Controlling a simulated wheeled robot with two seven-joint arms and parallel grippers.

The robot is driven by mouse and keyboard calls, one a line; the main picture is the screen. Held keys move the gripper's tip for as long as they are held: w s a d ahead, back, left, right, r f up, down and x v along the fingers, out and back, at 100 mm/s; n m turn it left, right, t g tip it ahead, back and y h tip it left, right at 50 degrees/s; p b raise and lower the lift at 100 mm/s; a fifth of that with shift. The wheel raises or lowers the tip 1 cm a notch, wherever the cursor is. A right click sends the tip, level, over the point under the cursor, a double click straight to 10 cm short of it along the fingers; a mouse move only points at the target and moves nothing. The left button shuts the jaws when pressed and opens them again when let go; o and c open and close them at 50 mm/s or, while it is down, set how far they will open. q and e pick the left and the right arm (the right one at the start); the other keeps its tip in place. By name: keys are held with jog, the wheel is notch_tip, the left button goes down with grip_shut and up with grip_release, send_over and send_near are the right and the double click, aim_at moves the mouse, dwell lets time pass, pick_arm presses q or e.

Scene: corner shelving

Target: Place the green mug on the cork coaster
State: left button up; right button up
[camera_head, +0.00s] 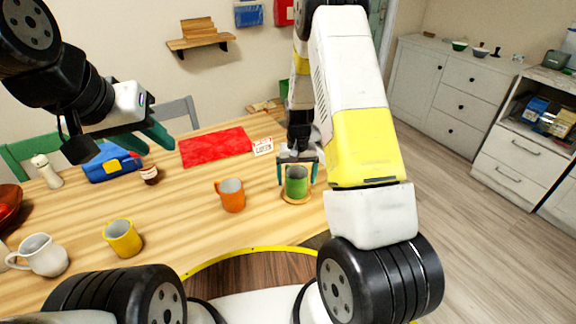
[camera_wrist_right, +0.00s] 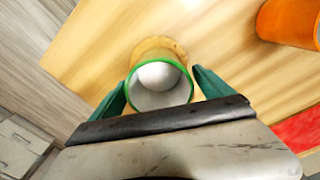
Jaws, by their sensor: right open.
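The green mug (camera_head: 297,183) stands upright at the right end of the wooden table, on the round cork coaster (camera_head: 289,197). In the right wrist view the green mug (camera_wrist_right: 160,84) shows its green rim and white inside, with the coaster (camera_wrist_right: 158,46) showing beyond it. My right gripper (camera_head: 297,176) is open, with its two green fingers on either side of the mug. Its fingers (camera_wrist_right: 160,90) appear a little apart from the mug's wall. My left gripper (camera_head: 152,137) is above the table at the left; its fingers look close together and partly overlap, so its opening is unclear.
An orange mug (camera_head: 231,195) stands left of the green mug, and also shows in the right wrist view (camera_wrist_right: 290,22). A yellow mug (camera_head: 122,238) and a white mug (camera_head: 41,255) stand nearer the front left. A red mat (camera_head: 215,147) and a small card (camera_head: 263,147) lie behind.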

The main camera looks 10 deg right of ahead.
notch_tip(320, 180, up, 18)
jog(key=s+t+y, duration=0.1)
jog(key=s, duration=0.2)
jog(key=s+a+r+n+t, duration=0.1)
jog(key=s+r+t, duration=0.1)
jog(key=s+r, duration=0.6)
jog(key=s+a+r+n+t+y, duration=0.1)
jog(key=s+r+t, duration=0.2)
jog(key=s+r, duration=0.6)
jog(key=s, duration=0.4)
jog(key=shift+s, duration=0.4)
jog(key=shift+a, duration=0.1)
